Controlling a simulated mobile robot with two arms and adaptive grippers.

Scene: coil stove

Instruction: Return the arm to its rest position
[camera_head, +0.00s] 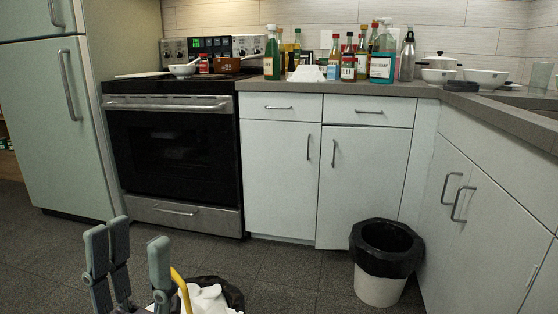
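My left gripper (133,241) shows at the bottom left, with its grey-green fingers pointing up. The fingers stand apart and nothing shows between their tips; the lower part of the gripper is cut off by the picture edge. It is over the floor in front of the stove (177,146). My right gripper is not in view.
A yellow piece (181,288), a white object (207,299) and black bag plastic (233,294) lie close right of the gripper. A lined white bin (380,289) stands by the cabinets (282,184). Bottles (382,66) and bowls (485,79) crowd the counter. A fridge (60,130) is left.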

